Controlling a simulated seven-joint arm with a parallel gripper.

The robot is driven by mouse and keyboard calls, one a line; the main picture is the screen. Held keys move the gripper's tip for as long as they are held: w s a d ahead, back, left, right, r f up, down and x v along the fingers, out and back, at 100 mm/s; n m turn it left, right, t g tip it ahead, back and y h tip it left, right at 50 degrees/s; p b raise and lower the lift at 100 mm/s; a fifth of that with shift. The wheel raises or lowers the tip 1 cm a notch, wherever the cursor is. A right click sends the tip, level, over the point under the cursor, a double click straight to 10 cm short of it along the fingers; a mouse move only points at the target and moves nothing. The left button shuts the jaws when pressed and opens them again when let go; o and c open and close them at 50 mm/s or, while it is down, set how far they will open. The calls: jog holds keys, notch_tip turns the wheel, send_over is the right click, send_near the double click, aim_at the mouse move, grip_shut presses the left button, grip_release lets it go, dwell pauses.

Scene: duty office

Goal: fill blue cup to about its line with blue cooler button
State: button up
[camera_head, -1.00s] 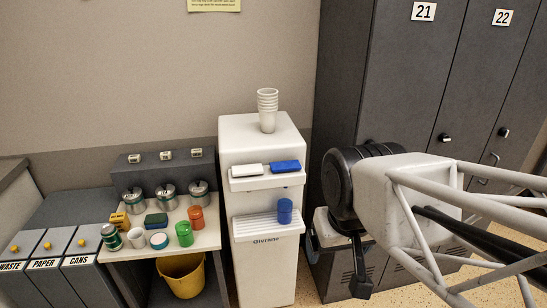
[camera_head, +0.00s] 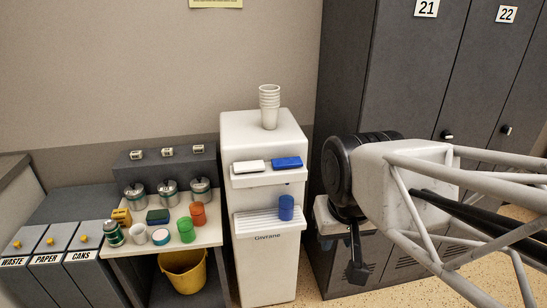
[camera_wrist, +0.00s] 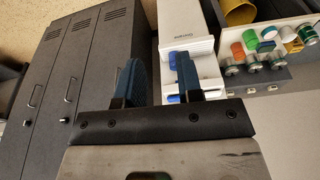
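The blue cup (camera_head: 286,207) stands upright on the white drip tray (camera_head: 254,221) of the water cooler (camera_head: 265,262), right of the tray's middle. Its fill line and water level cannot be made out. Above it, the blue cooler button (camera_head: 287,163) sits beside a white button (camera_head: 249,167) on the upper ledge. My gripper (camera_wrist: 159,75) is open and empty in the wrist view, with the cooler beyond its fingers. In the head view it is mostly hidden by my arm, to the right of the cup and apart from it.
A stack of pale cups (camera_head: 269,107) stands on the cooler. To the left, a side table (camera_head: 205,234) holds canisters, cups and a sponge, with a yellow bucket (camera_head: 184,272) below. Dark lockers (camera_head: 410,90) rise close behind my arm on the right.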

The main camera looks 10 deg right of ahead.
jog(key=w+r+m, duration=0.1)
jog(key=w, duration=0.1)
jog(key=w+r+m, duration=0.1)
jog(key=w, duration=0.1)
jog(key=w+r, duration=0.1)
jog(key=w, duration=0.1)
jog(key=shift+w+m, duration=0.4)
grip_shut()
jog(key=w+m+g, duration=0.1)
jog(key=w+m, duration=0.6)
jog(key=w, duration=1.2)
jog(key=w+d+m+g, duration=0.1)
jog(key=w+m, duration=0.6)
jog(key=w, duration=1.2)
jog(key=shift+w+d+r+m+g, duration=0.15)
jog(key=shift+w+m+g, duration=0.15)
